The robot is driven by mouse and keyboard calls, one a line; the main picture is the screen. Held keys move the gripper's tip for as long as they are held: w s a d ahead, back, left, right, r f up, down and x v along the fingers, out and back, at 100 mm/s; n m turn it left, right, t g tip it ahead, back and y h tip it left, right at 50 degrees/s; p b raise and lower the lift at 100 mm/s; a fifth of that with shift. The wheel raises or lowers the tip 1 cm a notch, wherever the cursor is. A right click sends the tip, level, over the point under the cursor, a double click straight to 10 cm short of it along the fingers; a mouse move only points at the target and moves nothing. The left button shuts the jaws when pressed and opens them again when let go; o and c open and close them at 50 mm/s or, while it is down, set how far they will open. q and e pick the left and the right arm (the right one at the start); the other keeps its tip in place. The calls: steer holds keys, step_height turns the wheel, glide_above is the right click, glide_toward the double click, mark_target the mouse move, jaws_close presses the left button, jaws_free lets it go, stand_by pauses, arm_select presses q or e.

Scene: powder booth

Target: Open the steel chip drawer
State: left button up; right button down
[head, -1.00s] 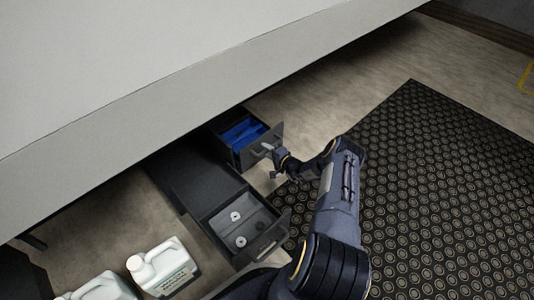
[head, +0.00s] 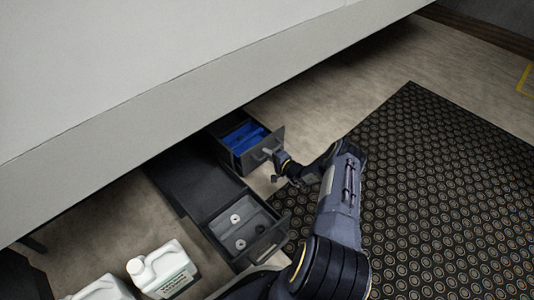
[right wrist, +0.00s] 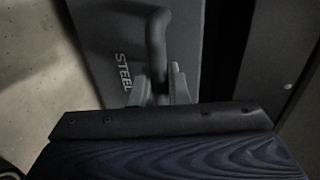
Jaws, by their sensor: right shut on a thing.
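The steel chip drawer (head: 266,145) stands open under the booth, with blue things inside it. Its dark front carries the word STEEL in the right wrist view (right wrist: 95,45). A bar handle (right wrist: 157,45) sticks out from that front. My right gripper (head: 272,156) is shut on this handle, and its fingers (right wrist: 160,88) sit on both sides of the bar in the right wrist view. My left gripper is not in view.
A second open drawer (head: 272,250) nearer to me holds two pale round pieces. White jugs (head: 163,270) stand on the floor at the lower left. The booth's large pale panel (head: 150,90) hangs above the drawers. A dark studded mat (head: 440,190) covers the floor to the right.

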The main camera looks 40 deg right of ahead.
steer(key=f+p+v, duration=0.3)
steer(key=v, duration=1.2)
steer(key=s+f+p+v, duration=0.1)
steer(key=f+p+v, duration=0.2)
steer(key=v, duration=1.2)
steer(key=shift+s, duration=0.2)
steer(key=c, duration=1.5)
jaws_free()
steer(key=p+v, duration=0.2)
steer(key=v, duration=0.5)
steer(key=shift+s, duration=0.35)
